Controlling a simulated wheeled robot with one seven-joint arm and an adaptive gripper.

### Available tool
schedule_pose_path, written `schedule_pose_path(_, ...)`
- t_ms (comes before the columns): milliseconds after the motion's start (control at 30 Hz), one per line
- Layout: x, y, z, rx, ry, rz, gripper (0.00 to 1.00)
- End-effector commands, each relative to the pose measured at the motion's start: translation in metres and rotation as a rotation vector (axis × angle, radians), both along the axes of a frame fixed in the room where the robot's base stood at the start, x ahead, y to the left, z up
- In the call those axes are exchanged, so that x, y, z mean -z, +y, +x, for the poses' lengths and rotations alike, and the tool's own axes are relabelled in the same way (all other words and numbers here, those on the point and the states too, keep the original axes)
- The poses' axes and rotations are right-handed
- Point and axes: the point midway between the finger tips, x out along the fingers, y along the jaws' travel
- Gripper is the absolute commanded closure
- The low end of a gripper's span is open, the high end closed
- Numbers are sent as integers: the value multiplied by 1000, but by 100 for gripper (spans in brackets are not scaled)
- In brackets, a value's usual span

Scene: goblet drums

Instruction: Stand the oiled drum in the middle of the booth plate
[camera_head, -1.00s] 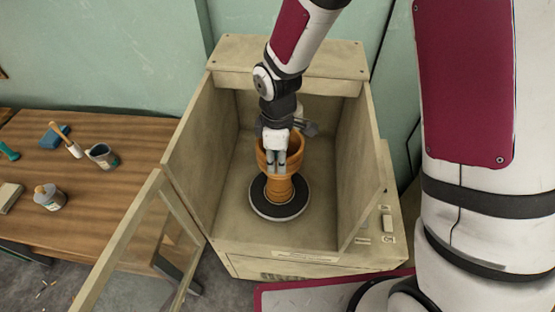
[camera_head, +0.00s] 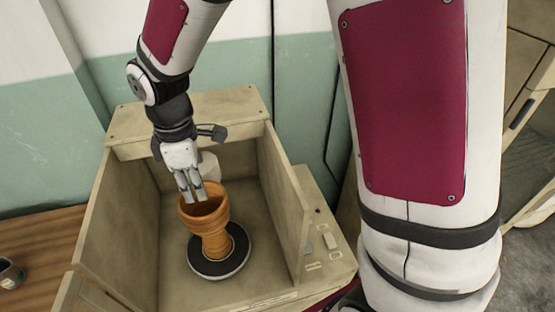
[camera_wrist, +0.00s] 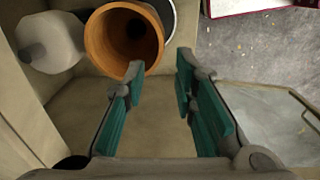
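The drum (camera_head: 216,228), an orange-brown goblet shape, stands upright on the round dark booth plate (camera_head: 237,263) with a pale rim. Its foot looks near the plate's middle; the far side of the foot is hidden. My gripper (camera_head: 193,197) is over the drum's far-left rim in the head view, pointing down. In the wrist view my gripper (camera_wrist: 158,70) has its two teal-padded fingers apart with nothing between them. There the drum's open mouth (camera_wrist: 105,35) lies beyond the fingers, and the left fingertip overlaps its rim. I cannot tell whether they touch.
The booth's side walls (camera_head: 285,190) rise close on both sides. A white cylindrical thing (camera_wrist: 50,42) sits behind the drum. An open glass door (camera_wrist: 270,115) shows in the wrist view. A wooden table (camera_head: 40,240) with a small pot (camera_head: 10,273) stands left.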

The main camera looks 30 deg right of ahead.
Motion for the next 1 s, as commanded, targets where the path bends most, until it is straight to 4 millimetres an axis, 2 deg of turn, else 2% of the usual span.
schedule_pose_path(133,-34,-25,-10,140,-56,-5,75)
schedule_pose_path(267,-75,-57,-30,350,-128,2,75)
schedule_pose_path(500,-130,-108,-85,755,-246,69,75)
schedule_pose_path(600,-144,-125,-112,919,-287,116,75)
schedule_pose_path(800,-158,-146,-157,1189,-342,220,75)
schedule_pose_path(1000,-159,-153,-178,1316,-357,278,75)
